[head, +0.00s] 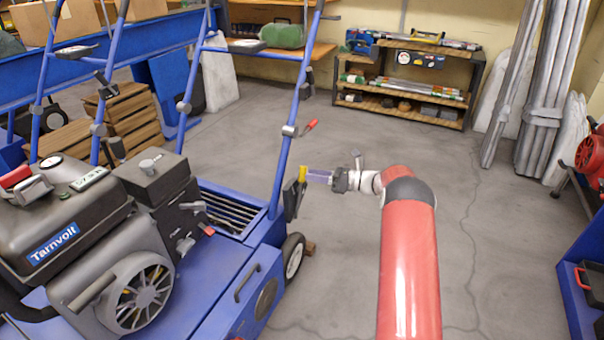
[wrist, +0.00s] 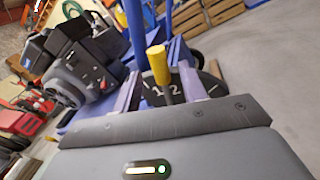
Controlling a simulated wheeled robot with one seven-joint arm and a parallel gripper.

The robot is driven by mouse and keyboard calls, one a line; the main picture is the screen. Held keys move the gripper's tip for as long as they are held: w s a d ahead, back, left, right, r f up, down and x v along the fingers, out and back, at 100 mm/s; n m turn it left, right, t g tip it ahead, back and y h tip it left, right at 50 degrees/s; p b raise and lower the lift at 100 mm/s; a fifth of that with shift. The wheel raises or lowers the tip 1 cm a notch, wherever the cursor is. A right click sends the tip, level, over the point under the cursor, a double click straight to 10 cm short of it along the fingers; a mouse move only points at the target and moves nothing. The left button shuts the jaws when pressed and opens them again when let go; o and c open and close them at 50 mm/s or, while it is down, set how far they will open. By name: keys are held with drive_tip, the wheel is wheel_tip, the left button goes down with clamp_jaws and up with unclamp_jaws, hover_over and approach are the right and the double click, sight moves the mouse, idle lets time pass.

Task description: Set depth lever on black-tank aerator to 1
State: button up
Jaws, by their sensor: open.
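The black-tank aerator (head: 90,215) stands at the left in the head view, with a blue frame and a "Tarnvolt" label. Its depth lever has a yellow grip (head: 302,174), also in the wrist view (wrist: 158,66), above a dark numbered plate (head: 292,199). In the wrist view the plate (wrist: 206,86) shows 1 and 2, with the lever's dark stem in front near them; I cannot tell its exact setting. My gripper (head: 310,176) is at the lever from the right. In the wrist view my gripper (wrist: 161,78) is open, one finger on each side of the lever, with gaps visible.
A blue handle bar (head: 289,120) with a red-tipped lever (head: 309,127) rises just beyond my gripper. A wheel (head: 293,257) is below it. A tool shelf (head: 405,82) stands at the back wall.

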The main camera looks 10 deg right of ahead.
sight(302, 173)
drive_tip(key=shift+x, duration=2.25)
drive_tip(key=shift+c, duration=0.4)
clamp_jaws()
